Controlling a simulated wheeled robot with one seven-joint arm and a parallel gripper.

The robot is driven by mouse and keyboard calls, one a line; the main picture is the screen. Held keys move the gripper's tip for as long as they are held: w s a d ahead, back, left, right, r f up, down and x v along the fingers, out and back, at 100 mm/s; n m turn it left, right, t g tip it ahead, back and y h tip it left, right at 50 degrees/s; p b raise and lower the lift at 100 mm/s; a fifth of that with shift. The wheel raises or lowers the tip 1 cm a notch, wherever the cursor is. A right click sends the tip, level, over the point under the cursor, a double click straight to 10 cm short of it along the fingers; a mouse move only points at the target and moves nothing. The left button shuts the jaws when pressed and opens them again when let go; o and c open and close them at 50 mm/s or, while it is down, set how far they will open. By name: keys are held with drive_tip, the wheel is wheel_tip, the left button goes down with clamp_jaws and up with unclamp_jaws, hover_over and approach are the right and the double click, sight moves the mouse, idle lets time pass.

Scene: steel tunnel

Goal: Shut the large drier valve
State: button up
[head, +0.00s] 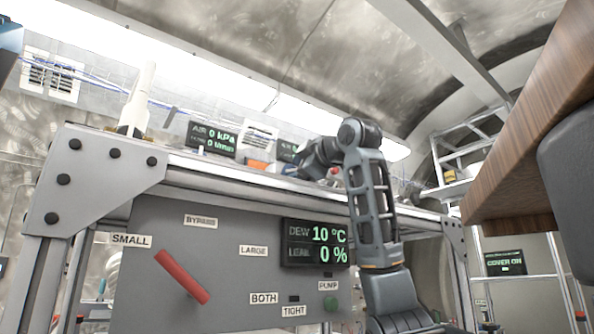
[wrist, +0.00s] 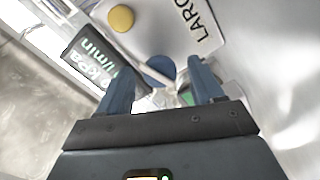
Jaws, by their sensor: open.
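In the wrist view, a white body labelled LARG-, its last letter cut off (wrist: 180,28), has a yellow round knob (wrist: 121,18). A blue round part (wrist: 161,68) and a pale rod (wrist: 155,76) show between the fingers of my gripper (wrist: 158,72). The fingers are open and apart, with nothing clearly held. I cannot tell whether they touch the rod. In the head view, my gripper (head: 312,163) is above the bench top, and the valve under it is mostly hidden. A red lever (head: 182,277) on the front panel slants down to the right, among labels including SMALL and LARGE.
The grey panel (head: 215,230) carries a display (head: 315,243) reading DEW 10 °C, LEAK 0 %. A white cone-shaped thing (head: 138,100) and a screen (head: 213,138) stand on the bench. A wooden board (head: 525,130) juts in at right. A metal rack (head: 470,160) stands behind.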

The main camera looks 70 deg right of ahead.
drive_tip(key=b+v, duration=0.2)
drive_tip(key=v, duration=0.6)
drive_tip(key=shift+d, duration=0.1)
drive_tip(key=shift+w, duration=0.1)
drive_tip(key=n, duration=0.4)
drive_tip(key=shift+r, duration=0.1)
drive_tip(key=n, duration=0.4)
drive_tip(key=shift+n, duration=0.4)
drive_tip(key=n, duration=0.4)
drive_tip(key=shift+p, duration=0.3)
drive_tip(key=n, duration=0.4)
drive_tip(key=shift+r, duration=0.1)
drive_tip(key=shift+w+n, duration=0.25)
drive_tip(key=shift+n, duration=0.15)
drive_tip(key=p+x, duration=0.2)
drive_tip(key=x, duration=0.5)
drive_tip(key=shift+w+p, duration=0.15)
drive_tip(key=shift+p, duration=0.25)
